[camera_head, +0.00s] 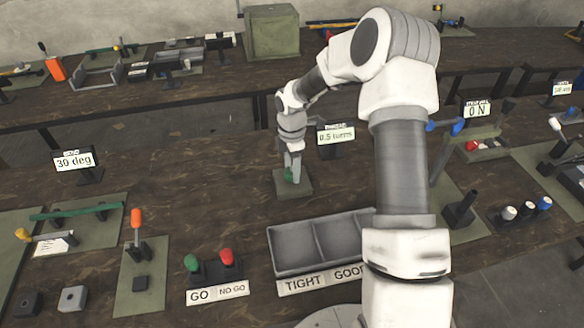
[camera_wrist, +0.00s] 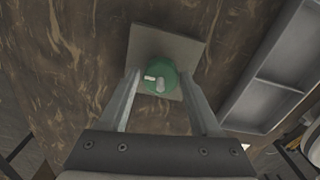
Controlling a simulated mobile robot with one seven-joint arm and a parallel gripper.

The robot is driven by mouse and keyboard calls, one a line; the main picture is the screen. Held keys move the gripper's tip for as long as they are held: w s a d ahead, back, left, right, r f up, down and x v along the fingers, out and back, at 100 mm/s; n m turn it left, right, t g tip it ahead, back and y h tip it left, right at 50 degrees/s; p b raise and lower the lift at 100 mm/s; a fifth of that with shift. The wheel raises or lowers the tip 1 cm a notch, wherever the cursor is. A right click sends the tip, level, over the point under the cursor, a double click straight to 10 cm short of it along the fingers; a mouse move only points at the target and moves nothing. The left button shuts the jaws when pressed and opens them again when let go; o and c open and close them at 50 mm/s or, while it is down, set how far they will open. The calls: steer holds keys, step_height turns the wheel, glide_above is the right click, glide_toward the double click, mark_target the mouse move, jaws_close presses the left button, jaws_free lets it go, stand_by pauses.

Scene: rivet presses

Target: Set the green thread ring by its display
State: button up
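The green thread ring (camera_head: 290,176) sits on a square grey-green plate (camera_head: 305,187) on the front table. In the wrist view the ring (camera_wrist: 160,72) is a round green knob with pale marks on top, near the middle of the plate (camera_wrist: 190,48). My gripper (camera_head: 292,168) points down at the ring. In the wrist view its fingers (camera_wrist: 160,76) stand apart on either side of it, with a small gap showing at each side. The display (camera_head: 336,136) behind and right of the plate appears to read "0.5 turns".
A grey divided tray (camera_head: 272,250) labelled TIGHT and GOOD stands in front. A GO / NO GO button stand (camera_head: 205,277) is left of it. A "30 deg" display (camera_head: 74,160) stands farther left and an "ON" display (camera_head: 477,110) at right.

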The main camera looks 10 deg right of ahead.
steer(key=shift+o, duration=1.1)
step_height(320, 180, up, 17)
steer(key=shift+r, duration=0.2)
